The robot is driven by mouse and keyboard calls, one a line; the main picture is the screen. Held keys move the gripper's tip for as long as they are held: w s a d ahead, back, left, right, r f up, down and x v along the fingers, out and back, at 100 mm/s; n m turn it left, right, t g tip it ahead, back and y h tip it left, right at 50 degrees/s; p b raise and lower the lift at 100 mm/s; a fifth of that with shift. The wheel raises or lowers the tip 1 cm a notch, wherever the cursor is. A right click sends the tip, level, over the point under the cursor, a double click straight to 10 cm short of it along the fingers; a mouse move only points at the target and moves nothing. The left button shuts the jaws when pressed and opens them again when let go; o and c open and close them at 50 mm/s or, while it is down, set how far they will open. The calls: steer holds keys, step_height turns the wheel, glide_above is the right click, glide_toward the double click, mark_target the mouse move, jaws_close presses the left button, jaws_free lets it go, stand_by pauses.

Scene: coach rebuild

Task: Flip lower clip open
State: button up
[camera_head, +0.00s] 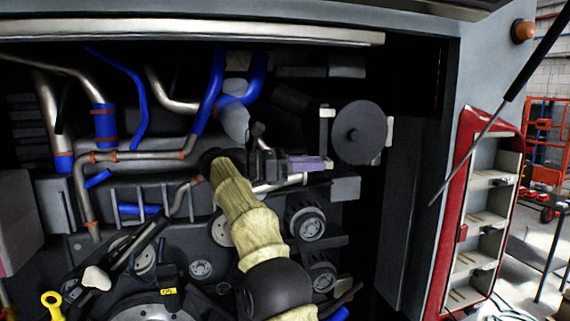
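The lower clip cannot be singled out with certainty. A dark round cover (358,133) stands at the right of the engine bay, with small pale fittings at its edge. One pale fitting (327,112) is at its upper left and a small one (328,163) at its lower left. My arm, in a beige sleeve, reaches up from the bottom middle. My gripper (272,162) is dark and blurs into the dark bay, left of the round cover. A lavender block (305,163) shows between it and the cover. The fingers cannot be made out, nor whether they touch anything.
Metal pipes with blue hoses (208,92) fill the upper left. Pulleys (306,222) and a belt area lie below. A yellow ring handle (53,303) is at the lower left. A gas strut (486,125) and a red-framed open panel (470,215) stand at the right. Space around the arm is tight.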

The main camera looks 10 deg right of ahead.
steer(key=w+a+p, duration=0.2)
steer(key=a+p, duration=1.5)
steer(key=shift+w, duration=0.35)
stand_by(0.9)
stand_by(0.3)
steer(key=shift+f, duration=0.1)
